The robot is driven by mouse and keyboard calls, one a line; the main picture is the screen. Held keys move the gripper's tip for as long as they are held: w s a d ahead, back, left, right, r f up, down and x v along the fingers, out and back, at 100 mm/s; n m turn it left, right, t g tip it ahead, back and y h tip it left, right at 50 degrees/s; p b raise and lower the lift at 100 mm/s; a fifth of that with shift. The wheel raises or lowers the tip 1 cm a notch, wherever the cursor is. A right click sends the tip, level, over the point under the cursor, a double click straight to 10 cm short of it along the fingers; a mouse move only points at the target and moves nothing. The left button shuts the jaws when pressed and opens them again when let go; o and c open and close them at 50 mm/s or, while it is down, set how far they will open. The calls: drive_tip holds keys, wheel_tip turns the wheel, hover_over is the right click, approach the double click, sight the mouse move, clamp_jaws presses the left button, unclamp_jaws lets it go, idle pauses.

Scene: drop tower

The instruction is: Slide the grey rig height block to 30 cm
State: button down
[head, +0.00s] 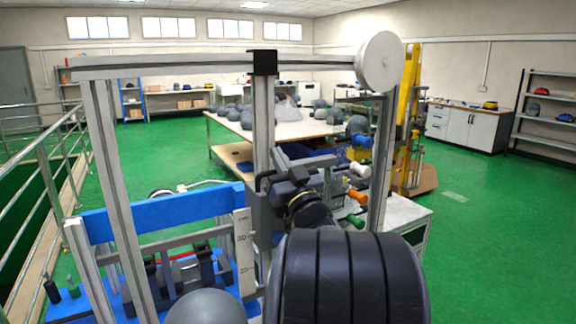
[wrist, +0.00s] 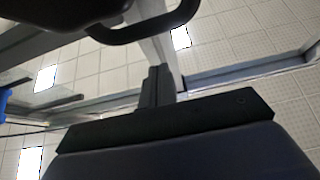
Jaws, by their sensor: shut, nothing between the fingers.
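The grey rig height block (head: 262,214) sits on the rig's upright post (head: 263,120), beside a pale scale strip (head: 243,240). The strip shows marks that look like 30 and, below it, 20. The block stands close to the upper mark; its exact reading cannot be told. My gripper (head: 290,178) is at the block's upper right, very near it; contact is unclear. In the wrist view, my gripper's fingers (wrist: 155,85) are together and empty. A dark looped handle (wrist: 145,32) shows above them, apart from the fingertips.
A pale frame with a top beam (head: 210,65) and a wheel (head: 380,62) surrounds the post. A blue beam (head: 160,210) crosses at left. Coloured grips (head: 357,195) stick out at right. A table with helmets (head: 290,127) stands behind. Green floor is open at right.

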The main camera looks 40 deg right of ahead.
sight(275, 172)
drive_tip(key=shift+w+d+f, duration=0.1)
drive_tip(key=shift+w+f, duration=0.1)
drive_tip(key=shift+f, duration=1.55)
drive_tip(key=f+b, duration=0.2)
drive_tip(key=b, duration=0.1)
drive_tip(key=shift+w+r, duration=0.1)
drive_tip(key=shift+r, duration=0.1)
